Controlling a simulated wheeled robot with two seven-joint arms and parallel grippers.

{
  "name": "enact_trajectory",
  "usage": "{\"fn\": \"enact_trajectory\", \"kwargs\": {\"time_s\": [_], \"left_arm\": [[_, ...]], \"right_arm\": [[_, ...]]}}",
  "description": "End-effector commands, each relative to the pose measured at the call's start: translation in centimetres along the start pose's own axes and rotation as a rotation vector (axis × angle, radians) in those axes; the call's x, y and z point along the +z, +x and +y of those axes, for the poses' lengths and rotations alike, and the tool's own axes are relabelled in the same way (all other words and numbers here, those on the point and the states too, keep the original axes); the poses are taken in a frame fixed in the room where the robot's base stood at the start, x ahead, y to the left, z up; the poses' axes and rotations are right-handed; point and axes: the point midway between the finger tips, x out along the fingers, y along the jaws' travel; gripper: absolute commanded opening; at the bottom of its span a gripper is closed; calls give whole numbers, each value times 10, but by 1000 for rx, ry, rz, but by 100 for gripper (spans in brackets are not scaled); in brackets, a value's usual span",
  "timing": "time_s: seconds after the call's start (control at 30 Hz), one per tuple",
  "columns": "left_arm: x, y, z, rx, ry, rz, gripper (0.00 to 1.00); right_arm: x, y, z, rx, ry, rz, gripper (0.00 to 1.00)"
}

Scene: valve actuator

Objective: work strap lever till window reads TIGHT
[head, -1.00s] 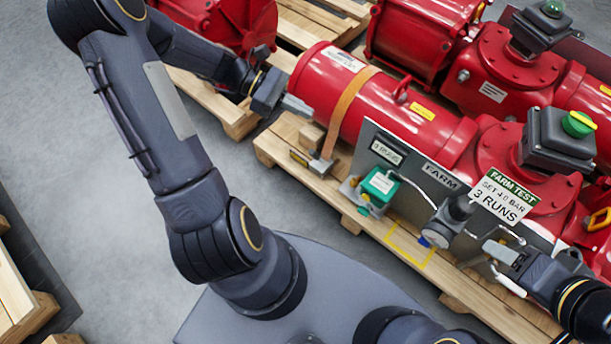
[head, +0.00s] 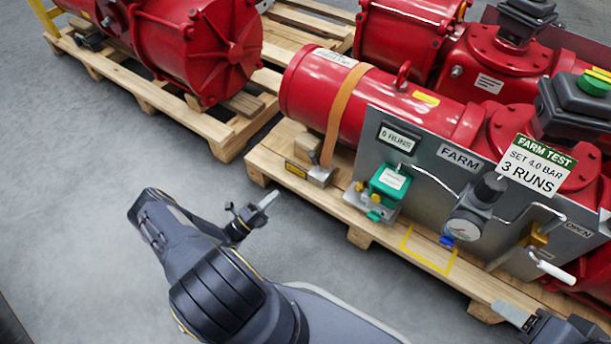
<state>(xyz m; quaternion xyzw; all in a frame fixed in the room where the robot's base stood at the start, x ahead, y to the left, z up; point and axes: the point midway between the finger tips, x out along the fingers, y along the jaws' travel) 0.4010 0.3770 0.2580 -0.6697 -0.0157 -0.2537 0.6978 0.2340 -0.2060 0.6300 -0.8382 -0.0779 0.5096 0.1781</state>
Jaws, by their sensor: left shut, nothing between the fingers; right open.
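An orange strap (head: 345,112) runs over the left end of the near red actuator cylinder (head: 311,97). At its lower end a grey metal buckle or ratchet block (head: 319,174) sits on the pallet edge. A small yellow and black window or label (head: 296,170) is beside the block; its writing is too small to read. A short dark lever (head: 314,157) seems to stand at the block. My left gripper (head: 268,199) is shut and empty, over the floor to the left of the pallet and apart from the strap. My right gripper (head: 512,312) is at the lower right, open and empty.
A grey panel (head: 379,115) carries a RUNS counter (head: 398,138), a green box (head: 390,181), a gauge (head: 463,229) and a white-handled lever (head: 556,272). A sign (head: 537,166) reads SET 4.0 BAR, 3 RUNS. Another red actuator (head: 200,50) stands behind left. Floor at left is clear.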

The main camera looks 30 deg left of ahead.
Motion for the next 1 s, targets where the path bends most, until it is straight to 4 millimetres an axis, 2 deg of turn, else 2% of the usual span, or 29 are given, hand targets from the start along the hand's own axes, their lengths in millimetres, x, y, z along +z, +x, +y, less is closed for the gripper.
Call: {"fn": "enact_trajectory", "kwargs": {"time_s": [0.33, 0.47, 0.57, 1.0], "left_arm": [[0, -1, 1, -1, -5, -7, 0], [0, 7, 1, -2, -4, -6, 0], [-1, 20, 1, -2, -6, -3, 0], [0, 110, 2, -3, -4, -1, 0]], "right_arm": [[0, 0, 0, 0, 0, 0, 56], [0, 1, 0, 0, 0, 0, 56], [1, 2, 1, 0, 0, 0, 56], [8, 15, 7, 0, 0, 0, 56]]}}
